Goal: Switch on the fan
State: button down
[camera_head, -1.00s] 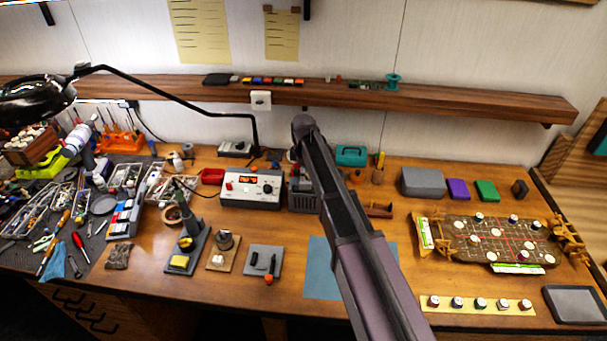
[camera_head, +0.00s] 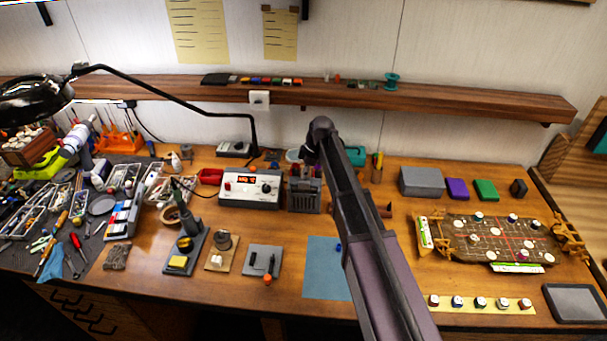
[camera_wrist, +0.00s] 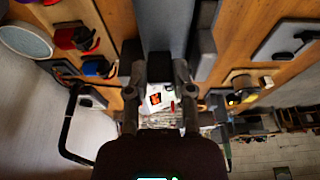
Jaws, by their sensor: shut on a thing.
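I cannot pick out a fan or its switch with certainty. A pale rounded thing (camera_head: 292,155) shows partly behind my arm at the back of the bench; I cannot tell what it is. In the wrist view my gripper (camera_wrist: 160,98) has its two dark fingers on either side of a small white patch with an orange mark. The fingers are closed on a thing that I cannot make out. In the head view my arm crosses the middle of the bench and hides the gripper.
A white control box with a red display (camera_head: 250,188) stands left of my arm, beside a grey slotted box (camera_head: 304,192). A blue mat (camera_head: 322,275) lies in front. A black lamp (camera_head: 35,98) overhangs the crowded left side.

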jog(key=y+b, duration=0.1)
jog(key=d+y+b, duration=0.1)
jog(key=y, duration=0.1)
jog(key=f+y+b, duration=0.1)
jog(key=b, duration=0.1)
jog(key=shift+s+d+y, duration=0.15)
jog(key=shift+d+y, duration=0.15)
jog(key=shift+y, duration=0.1)
jog(key=shift+d+r+y+b, duration=0.1)
jog(key=shift+d+y+b, duration=0.05)
jog(key=shift+y+b, duration=0.7)
jog(key=shift+r, duration=0.1)
jog(key=c, duration=0.8)
grip_release()
jog(key=shift+o, duration=0.2)
jog(key=shift+r+h+p, duration=0.2)
jog(key=shift+h+p, duration=0.15)
jog(key=shift+p, duration=0.3)
